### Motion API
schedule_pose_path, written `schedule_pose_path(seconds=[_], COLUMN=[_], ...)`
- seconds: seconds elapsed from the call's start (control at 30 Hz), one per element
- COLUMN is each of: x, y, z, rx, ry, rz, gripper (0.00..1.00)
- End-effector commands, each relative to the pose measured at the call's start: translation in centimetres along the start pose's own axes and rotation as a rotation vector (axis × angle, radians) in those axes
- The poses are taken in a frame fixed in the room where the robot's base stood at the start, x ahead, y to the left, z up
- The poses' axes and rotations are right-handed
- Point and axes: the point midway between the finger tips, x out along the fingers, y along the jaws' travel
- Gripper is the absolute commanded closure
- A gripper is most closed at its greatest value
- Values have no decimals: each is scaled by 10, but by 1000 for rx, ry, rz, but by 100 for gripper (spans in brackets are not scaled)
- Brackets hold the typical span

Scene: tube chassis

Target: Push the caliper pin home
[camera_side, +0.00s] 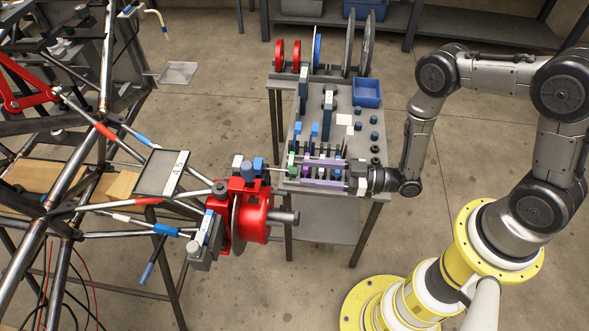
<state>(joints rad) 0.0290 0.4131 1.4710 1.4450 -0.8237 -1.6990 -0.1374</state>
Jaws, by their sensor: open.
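A red caliper and hub assembly (256,216) with a grey disc is mounted at the end of the tube chassis (90,150), left of the tool table. A blue cylinder (248,170) and a blue block sit at its top. A thin light rod (277,169), which may be the caliper pin, runs from there towards the table's front. My gripper (350,174) is at the table's front right edge, pointing left towards the caliper. It is open. Its fingertips are hard to separate from the rack parts behind them, and the pin's seating depth is too small to tell.
The tool table (345,232) holds a rack with coloured blocks, a lavender bar (322,184), a blue bin (367,92) and several small dark cylinders. Discs (349,45) stand at its back. A tray with a label (163,172) sits on the chassis. Floor is clear between table and arm base.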

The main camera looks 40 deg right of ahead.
Motion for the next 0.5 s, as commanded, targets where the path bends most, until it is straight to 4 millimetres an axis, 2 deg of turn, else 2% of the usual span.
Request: schedule_pose_path(seconds=[0.03, 0.2, 0.5], x=[10, 32, 46], y=[-1, -1, 0], z=[0, 0, 0], rx=[-2, -1, 0], ry=[1, 1, 0], rz=[-6, -3, 0], gripper=[44, 44, 44])
